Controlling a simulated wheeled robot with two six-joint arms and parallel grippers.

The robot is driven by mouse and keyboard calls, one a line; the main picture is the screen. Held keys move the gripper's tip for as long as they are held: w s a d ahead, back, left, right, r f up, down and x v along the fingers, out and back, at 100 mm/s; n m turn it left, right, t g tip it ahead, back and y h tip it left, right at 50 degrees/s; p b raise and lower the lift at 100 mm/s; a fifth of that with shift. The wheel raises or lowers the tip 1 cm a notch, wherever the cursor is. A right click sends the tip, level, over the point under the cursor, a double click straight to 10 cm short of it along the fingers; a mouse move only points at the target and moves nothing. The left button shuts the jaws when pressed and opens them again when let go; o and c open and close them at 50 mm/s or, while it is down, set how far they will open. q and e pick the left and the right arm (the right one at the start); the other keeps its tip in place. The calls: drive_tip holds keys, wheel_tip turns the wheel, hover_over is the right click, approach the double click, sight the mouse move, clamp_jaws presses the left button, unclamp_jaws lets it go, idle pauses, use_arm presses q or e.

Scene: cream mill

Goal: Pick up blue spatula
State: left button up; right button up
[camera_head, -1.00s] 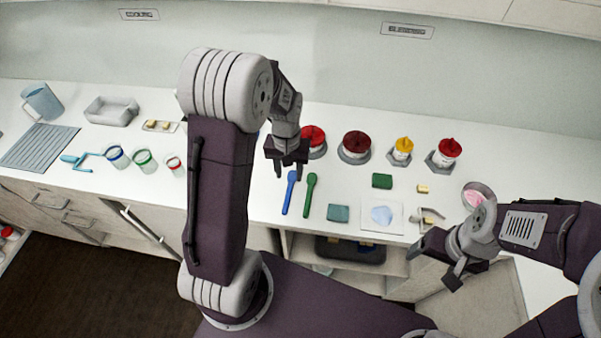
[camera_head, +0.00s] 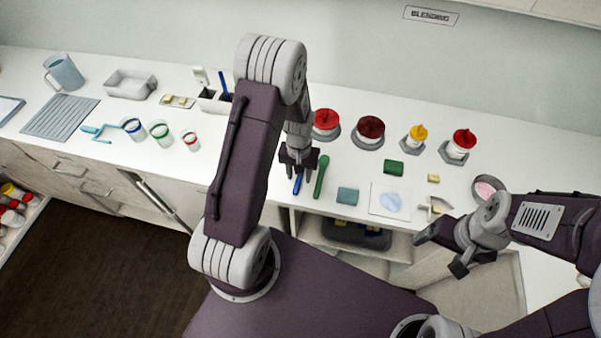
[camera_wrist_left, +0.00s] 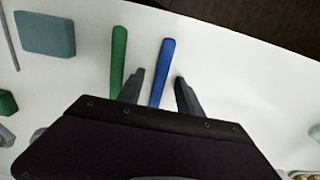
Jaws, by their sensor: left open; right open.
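The blue spatula (camera_head: 297,184) lies on the white counter, partly hidden by my left gripper in the head view. In the left wrist view the blue spatula (camera_wrist_left: 162,72) runs between the two fingers of my left gripper (camera_wrist_left: 160,88). My left gripper (camera_head: 298,174) is open and above the spatula, with nothing held; its exact height over the counter is hard to tell. A green spatula (camera_head: 321,176) lies just right of the blue one and also shows in the left wrist view (camera_wrist_left: 118,60). My right gripper (camera_head: 441,250) is open and empty near the counter's front edge.
A teal block (camera_head: 347,196), a green block (camera_head: 393,167) and a white sheet (camera_head: 384,207) lie to the right. Lidded jars (camera_head: 370,131) stand behind. Glass jars (camera_head: 161,133) and a grey tray (camera_head: 130,84) stand to the left.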

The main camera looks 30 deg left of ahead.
sight(299, 177)
use_arm(q)
clamp_jaws()
drive_tip(key=shift+r, duration=0.2)
wheel_tip(299, 177, up, 4)
drive_tip(key=shift+w+f+b, duration=0.1)
drive_tip(key=shift+b, duration=0.2)
drive_tip(key=d+r, duration=0.3)
drive_tip(key=d, duration=0.2)
drive_tip(key=s+d+r+b, duration=0.1)
drive_tip(key=d+r, duration=0.3)
drive_tip(key=d, duration=0.2)
drive_tip(key=shift+s+d, duration=0.25)
